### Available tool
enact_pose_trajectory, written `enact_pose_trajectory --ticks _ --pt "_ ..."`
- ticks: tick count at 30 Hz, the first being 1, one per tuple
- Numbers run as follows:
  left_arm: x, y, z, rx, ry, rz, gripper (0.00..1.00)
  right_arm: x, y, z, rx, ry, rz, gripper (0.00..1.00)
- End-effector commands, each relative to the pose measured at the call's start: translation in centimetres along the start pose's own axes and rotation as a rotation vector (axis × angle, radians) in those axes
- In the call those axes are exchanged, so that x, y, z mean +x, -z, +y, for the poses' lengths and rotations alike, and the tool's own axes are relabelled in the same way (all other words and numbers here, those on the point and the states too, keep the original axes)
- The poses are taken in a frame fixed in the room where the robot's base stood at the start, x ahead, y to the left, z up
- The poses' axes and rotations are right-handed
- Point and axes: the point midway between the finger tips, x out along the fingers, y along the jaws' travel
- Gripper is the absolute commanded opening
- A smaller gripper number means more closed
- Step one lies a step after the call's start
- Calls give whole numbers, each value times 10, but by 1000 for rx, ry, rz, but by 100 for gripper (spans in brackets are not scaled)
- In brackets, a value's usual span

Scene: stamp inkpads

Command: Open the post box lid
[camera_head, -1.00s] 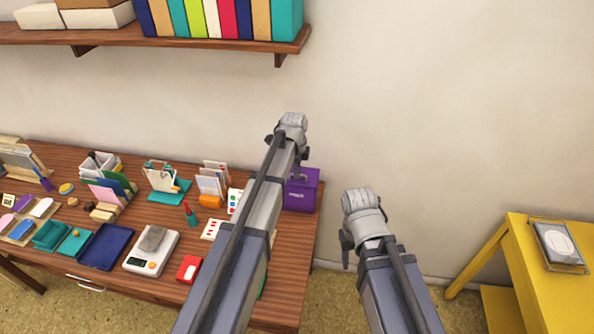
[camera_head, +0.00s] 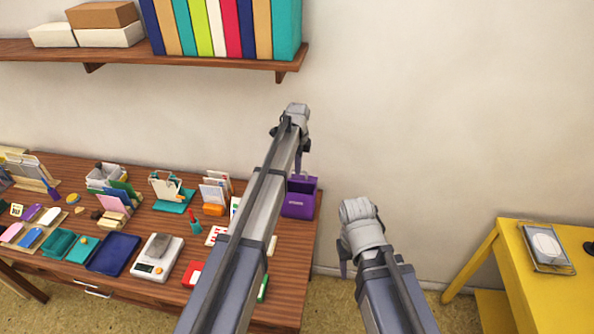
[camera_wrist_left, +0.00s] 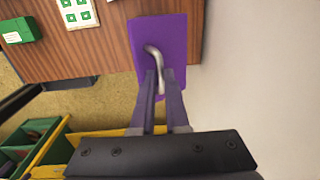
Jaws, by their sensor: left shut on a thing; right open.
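The purple post box (camera_head: 299,205) stands at the right end of the desk, with its dark inside showing at the top. A thin purple strip, apparently the lid (camera_head: 298,164) seen nearly edge-on, is raised above it below my left gripper (camera_head: 302,148). In the left wrist view the purple lid (camera_wrist_left: 172,30) faces the camera with its bent silver handle (camera_wrist_left: 154,62). The left gripper (camera_wrist_left: 160,88) is shut on this handle. My right gripper (camera_head: 344,268) is open and empty, off the desk to the right; its fingers are partly hidden.
Letter holders (camera_head: 215,190), a scale (camera_head: 157,258) and a blue tray (camera_head: 112,254) crowd the desk left of my arm. A wall shelf (camera_head: 200,54) hangs above. A yellow table (camera_head: 520,265) stands at the right, with open floor between.

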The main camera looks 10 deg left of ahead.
Motion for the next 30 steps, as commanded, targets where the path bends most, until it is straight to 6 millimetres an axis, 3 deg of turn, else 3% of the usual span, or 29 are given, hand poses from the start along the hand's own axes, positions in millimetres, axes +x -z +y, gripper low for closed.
enact_pose_trajectory --ticks 1,15,30 --pt "-3 0 -12 1 9 1 0 -4 0 0 0 0 0 50" --pt "-5 1 -57 2 8 1 0 -8 0 1 0 0 0 50" --pt "4 1 -84 2 6 1 0 -1 0 0 0 0 0 50"
